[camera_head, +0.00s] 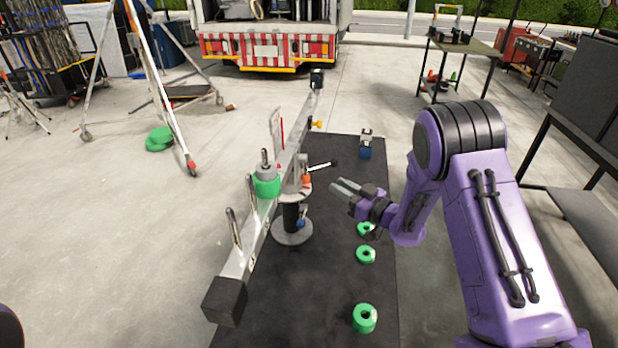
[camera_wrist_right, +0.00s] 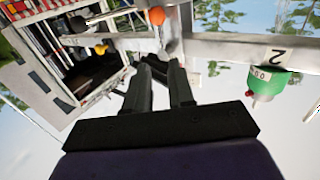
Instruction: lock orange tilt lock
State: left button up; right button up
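The orange tilt lock (camera_head: 306,180) is a small orange knob beside the centre mount of the long grey beam (camera_head: 243,258). In the right wrist view an orange ball (camera_wrist_right: 156,16) shows at the top, beyond the fingertips. My right gripper (camera_head: 342,187) is to the right of the orange knob, apart from it, with its fingers pointing left toward the mount. In the right wrist view the gripper (camera_wrist_right: 160,68) has a gap between its two fingers and nothing in it. My left gripper is out of view.
A lever with a black tip (camera_head: 334,163) sticks out right of the mount, just above my right gripper. A green weight (camera_head: 267,185) sits on the beam. Green rings (camera_head: 365,318) lie on the black mat (camera_head: 290,310). A yellow knob (camera_head: 317,124) is farther up the beam.

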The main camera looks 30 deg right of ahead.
jog(key=p+x, duration=0.2)
jog(key=x, duration=0.9)
jog(key=shift+w+f+p, duration=0.2)
jog(key=shift+f+p, duration=0.1)
jog(key=shift+f, duration=0.1)
jog(key=shift+a, duration=0.15)
grip_shut()
